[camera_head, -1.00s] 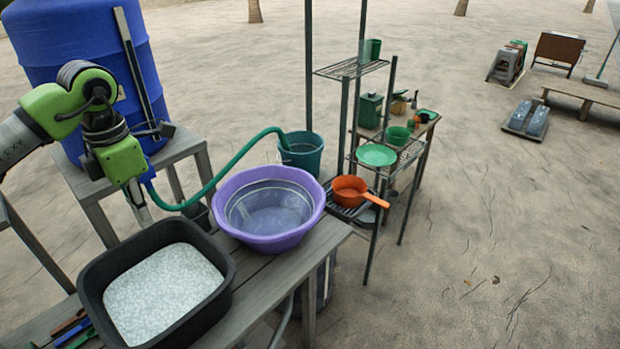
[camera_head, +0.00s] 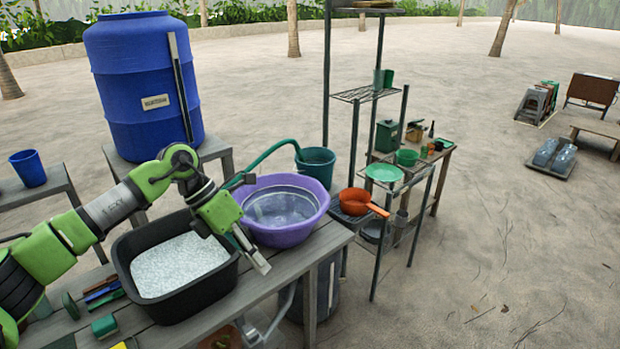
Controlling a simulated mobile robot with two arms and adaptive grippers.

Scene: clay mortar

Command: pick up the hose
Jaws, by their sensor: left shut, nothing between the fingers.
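The green hose (camera_head: 262,160) runs from behind the purple basin, near the foot of the blue barrel (camera_head: 146,88), in an arc to the right. Its far end hangs into the dark teal bucket (camera_head: 316,166). My left gripper (camera_head: 260,264) is shut and empty, pointing down in front of the purple basin (camera_head: 287,232) and to the right of the black tub. It is well apart from the visible part of the hose. My left arm hides the near end of the hose and where it joins the barrel. My right gripper is not in view.
A black tub (camera_head: 124,272) of pale grains stands beside the basin on the wooden bench (camera_head: 262,291). A metal shelf with an orange pan (camera_head: 354,202) and a green plate (camera_head: 383,172) stands to the right. Small tools lie at the bench's left. Open sandy ground spreads right.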

